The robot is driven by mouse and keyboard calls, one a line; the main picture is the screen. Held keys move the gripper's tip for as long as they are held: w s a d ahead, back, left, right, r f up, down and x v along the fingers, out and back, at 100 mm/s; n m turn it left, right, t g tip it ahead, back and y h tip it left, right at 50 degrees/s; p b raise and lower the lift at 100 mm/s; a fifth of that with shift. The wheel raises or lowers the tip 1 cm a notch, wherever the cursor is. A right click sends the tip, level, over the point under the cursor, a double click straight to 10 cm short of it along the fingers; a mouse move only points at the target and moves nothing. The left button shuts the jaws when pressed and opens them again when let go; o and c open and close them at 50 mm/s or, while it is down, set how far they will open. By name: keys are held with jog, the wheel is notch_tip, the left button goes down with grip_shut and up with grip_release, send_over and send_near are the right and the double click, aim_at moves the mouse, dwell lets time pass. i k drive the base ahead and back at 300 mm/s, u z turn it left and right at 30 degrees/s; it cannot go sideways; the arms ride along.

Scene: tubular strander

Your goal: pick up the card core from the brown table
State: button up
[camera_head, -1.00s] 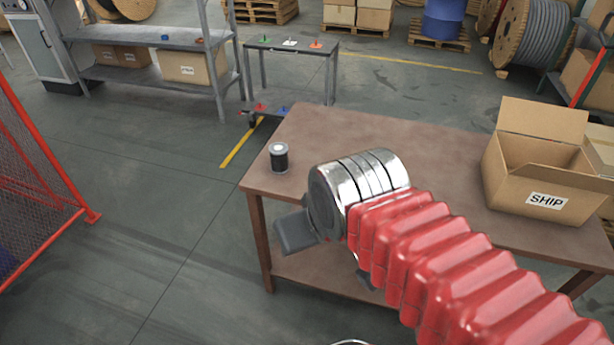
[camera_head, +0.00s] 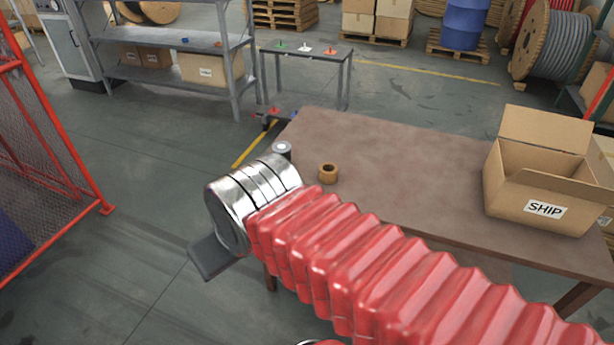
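The card core (camera_head: 328,173), a small brown ring-shaped roll with a dark hole, stands on the brown table (camera_head: 390,160) near its left end. My gripper (camera_head: 215,258) hangs off the table's left side, to the left of and nearer than the card core. It is apart from the core. Only one grey finger shows below the silver wrist; the rest is hidden behind my wrist and red-sleeved arm, so its opening cannot be seen.
A dark spool with a pale top (camera_head: 282,149) stands on the table's left edge, partly hidden by my wrist. An open SHIP carton (camera_head: 540,185) stands at the table's right. A red mesh fence (camera_head: 60,140) is at left. The table's middle is clear.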

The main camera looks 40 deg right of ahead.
aim_at(328, 171)
jog(key=u, duration=0.35)
jog(key=i, duration=0.8)
jog(key=z, duration=1.45)
